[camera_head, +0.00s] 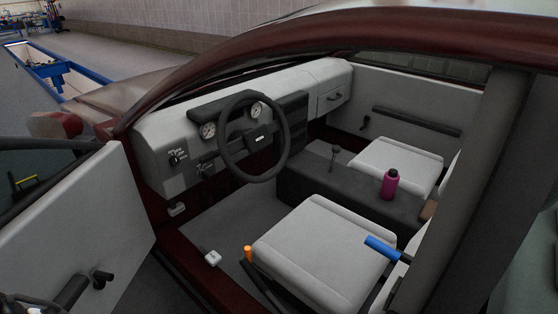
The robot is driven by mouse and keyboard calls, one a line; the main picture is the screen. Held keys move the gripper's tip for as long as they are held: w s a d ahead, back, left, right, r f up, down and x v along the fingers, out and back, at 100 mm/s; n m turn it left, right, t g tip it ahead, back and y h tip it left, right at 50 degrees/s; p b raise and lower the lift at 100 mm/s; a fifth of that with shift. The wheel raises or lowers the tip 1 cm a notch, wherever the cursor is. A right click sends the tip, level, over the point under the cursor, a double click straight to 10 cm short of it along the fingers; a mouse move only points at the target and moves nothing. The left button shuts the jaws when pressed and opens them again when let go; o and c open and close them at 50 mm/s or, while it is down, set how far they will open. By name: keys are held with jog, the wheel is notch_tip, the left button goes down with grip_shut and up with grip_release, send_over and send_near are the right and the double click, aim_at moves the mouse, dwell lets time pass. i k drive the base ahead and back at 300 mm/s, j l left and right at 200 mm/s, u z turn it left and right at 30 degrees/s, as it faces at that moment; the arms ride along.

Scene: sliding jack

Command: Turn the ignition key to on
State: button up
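On the left of the grey dashboard (160,135), a small dark switch (178,158) with tiny white marks around it looks like the ignition. The marks are too small to read, and I cannot tell a key or its turn position. A second small dark fitting (205,168) sits between it and the black steering wheel (228,158). My gripper is not clearly visible. Dark and pale parts at the bottom left corner may be mine, but no fingertips show.
The car door (75,225) stands open at left. The driver's seat (310,255) has an orange-tipped lever (248,254) and a blue handle (382,247). A purple bottle (389,184) stands on the console. The footwell holds a small white object (212,258).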

aim_at(205, 176)
jog(key=i+j, duration=1.05)
jog(key=j, duration=0.1)
